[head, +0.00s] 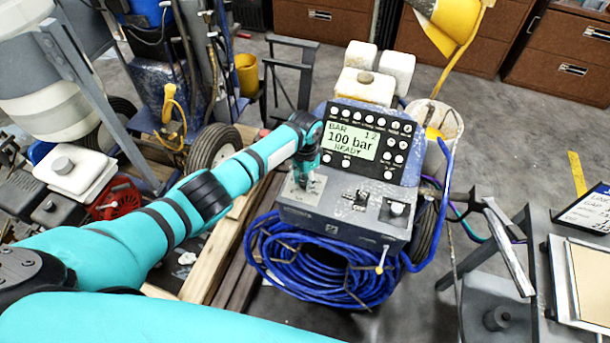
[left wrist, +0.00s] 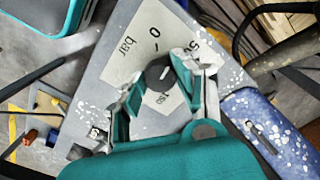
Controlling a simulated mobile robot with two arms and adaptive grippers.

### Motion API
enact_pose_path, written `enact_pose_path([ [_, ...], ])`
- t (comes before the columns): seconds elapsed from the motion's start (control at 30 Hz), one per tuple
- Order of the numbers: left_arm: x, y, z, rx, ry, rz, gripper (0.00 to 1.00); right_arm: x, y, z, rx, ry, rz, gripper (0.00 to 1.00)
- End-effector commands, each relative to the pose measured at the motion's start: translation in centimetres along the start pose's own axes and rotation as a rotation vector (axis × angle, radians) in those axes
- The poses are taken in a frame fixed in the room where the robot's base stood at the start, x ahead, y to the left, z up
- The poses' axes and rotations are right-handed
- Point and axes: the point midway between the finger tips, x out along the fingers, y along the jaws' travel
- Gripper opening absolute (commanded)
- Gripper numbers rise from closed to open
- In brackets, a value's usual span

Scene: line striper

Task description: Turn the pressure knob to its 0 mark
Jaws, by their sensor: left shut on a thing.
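The pressure knob (left wrist: 158,73) is a small dark round knob on a pale dial plate (left wrist: 128,45) in the left wrist view. The plate carries the marks 0, 50 and 150 and the word bar. My left gripper (left wrist: 160,86) has a finger on either side of the knob and is shut on it. In the head view my left gripper (head: 305,178) reaches down onto the left part of the grey machine panel (head: 335,208) and hides the knob. I cannot tell where the knob's pointer stands. My right gripper is not in view.
The display (head: 350,141) above the panel reads 100 bar and READY. A white knob (head: 397,208) and a small black switch (head: 357,198) sit to the right. A coiled blue hose (head: 315,270) hangs in front. A wheel (head: 212,147) and wooden beams (head: 240,235) lie left.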

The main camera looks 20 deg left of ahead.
Motion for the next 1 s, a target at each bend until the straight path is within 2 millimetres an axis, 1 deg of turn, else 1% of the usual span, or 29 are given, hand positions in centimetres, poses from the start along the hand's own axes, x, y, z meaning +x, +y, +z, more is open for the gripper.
enact_pose_path([
  [0.03, -0.4, 0.0, 0.0, -0.047, 0.001, 0.0, 0.0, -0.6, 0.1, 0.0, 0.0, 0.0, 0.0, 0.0],
  [0.1, -0.3, 0.0, -0.1, -0.112, 0.001, 0.001, 0.0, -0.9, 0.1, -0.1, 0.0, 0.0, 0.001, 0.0],
  [0.5, -0.3, 0.0, -0.1, -0.449, 0.002, 0.0, 0.0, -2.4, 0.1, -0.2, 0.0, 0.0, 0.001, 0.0],
  [0.7, -0.2, -0.1, -0.1, -0.56, 0.003, -0.001, 0.0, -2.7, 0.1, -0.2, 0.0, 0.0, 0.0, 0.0],
  [1.0, -0.2, -0.1, -0.1, -0.636, 0.003, -0.001, 0.0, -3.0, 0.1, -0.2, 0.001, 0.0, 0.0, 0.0],
])
